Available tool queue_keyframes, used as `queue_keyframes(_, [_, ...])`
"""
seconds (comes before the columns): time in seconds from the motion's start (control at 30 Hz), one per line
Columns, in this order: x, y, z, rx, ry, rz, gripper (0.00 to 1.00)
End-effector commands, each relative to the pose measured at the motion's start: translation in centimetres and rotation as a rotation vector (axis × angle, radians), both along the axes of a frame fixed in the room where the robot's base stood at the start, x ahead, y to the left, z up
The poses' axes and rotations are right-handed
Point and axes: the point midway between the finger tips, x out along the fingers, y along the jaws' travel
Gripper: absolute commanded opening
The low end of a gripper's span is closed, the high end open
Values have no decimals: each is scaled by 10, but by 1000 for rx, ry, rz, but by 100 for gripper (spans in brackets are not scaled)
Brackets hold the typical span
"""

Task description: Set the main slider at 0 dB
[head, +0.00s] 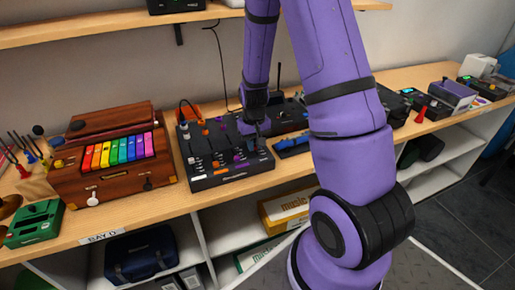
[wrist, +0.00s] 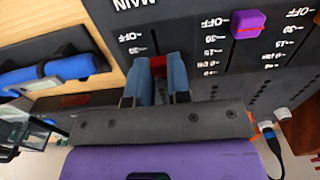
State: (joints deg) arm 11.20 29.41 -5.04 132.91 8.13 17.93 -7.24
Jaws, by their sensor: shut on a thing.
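The black mixer (head: 222,180) sits on the wooden bench, with several sliders with coloured caps. In the wrist view its panel appears upside down, with the MAIN label (wrist: 133,4) at the top. The main slider's red cap (wrist: 158,62) is between the two blue fingertips of my gripper (wrist: 158,72), which is shut on it. The OFF and 30 marks show beside its slot, above the cap in the picture. The fingers hide the other marks, so the cap's exact reading cannot be told. In the head view my gripper (head: 254,127) is over the mixer's right part.
A neighbouring slider with a purple cap (wrist: 248,24) stands to the right in the wrist view, near OFF. A blue object (head: 292,142) lies right of the mixer. A wooden instrument with rainbow keys (head: 118,150) stands left. A shelf (head: 110,27) runs above the bench.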

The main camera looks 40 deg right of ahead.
Motion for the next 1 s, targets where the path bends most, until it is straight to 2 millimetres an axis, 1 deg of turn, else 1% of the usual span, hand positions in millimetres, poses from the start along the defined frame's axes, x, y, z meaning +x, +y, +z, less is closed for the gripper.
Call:
queue_keyframes(0.03, [7,-2,0,0,-1,0,0])
queue_keyframes(0.1, [12,-3,0,0,-1,0,0])
queue_keyframes(0.4, [13,-4,0,0,0,1,0])
queue_keyframes(0.43, [13,-4,0,0,0,1,25])
queue_keyframes(0.47, [13,-4,0,0,0,1,31])
queue_keyframes(0.5, [13,-4,0,0,0,1,41])
queue_keyframes(0.53, [13,-4,0,0,0,1,45])
queue_keyframes(0.83, [13,-4,2,0,-1,1,45])
queue_keyframes(0.93, [14,-4,8,-1,-2,1,45])
queue_keyframes(1.0, [14,-4,16,-1,-3,2,45])
